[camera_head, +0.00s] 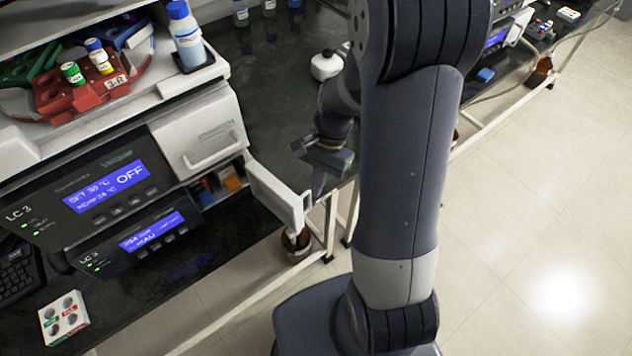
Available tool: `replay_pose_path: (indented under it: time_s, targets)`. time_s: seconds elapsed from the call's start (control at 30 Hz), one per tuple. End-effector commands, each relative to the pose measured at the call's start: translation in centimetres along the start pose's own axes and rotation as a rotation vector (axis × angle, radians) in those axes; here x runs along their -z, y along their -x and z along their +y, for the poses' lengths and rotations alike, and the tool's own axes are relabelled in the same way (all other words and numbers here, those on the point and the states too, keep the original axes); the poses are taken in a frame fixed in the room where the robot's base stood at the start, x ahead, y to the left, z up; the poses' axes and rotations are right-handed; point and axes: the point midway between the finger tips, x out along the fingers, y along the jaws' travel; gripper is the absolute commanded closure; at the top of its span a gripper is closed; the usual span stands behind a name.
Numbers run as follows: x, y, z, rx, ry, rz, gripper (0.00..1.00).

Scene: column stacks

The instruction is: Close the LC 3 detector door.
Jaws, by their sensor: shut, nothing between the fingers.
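The LC 3 stack stands at left. Its lower detector unit (140,243) shows a lit blue display. The white detector door (274,197) is open, swung out from the unit's right side and sticking out past the bench edge. Its handle (307,200) is at the free end. The opening behind it shows coloured parts inside. My gripper (319,186) is shut and empty, pointing down just right of the door, close to its free end. I cannot tell whether it touches the door.
Above is the oven unit (95,190) with its white door (198,138) closed. A red rack (80,95) with vials and a blue-capped bottle (187,40) stand on top. A brown bottle (296,240) is below the open door. The floor at right is clear.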

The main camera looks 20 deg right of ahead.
Motion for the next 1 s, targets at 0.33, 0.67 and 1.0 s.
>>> replay_pose_path:
  time_s: [0.33, 0.67, 1.0]
  targets:
    - [-0.6, -0.2, 0.0, 0.000, -0.001, -0.001, 1.00]
    - [-1.0, -0.4, 0.1, 0.012, -0.031, -0.001, 1.00]
    - [-4.0, -1.5, 0.5, 0.088, -0.225, -0.001, 1.00]
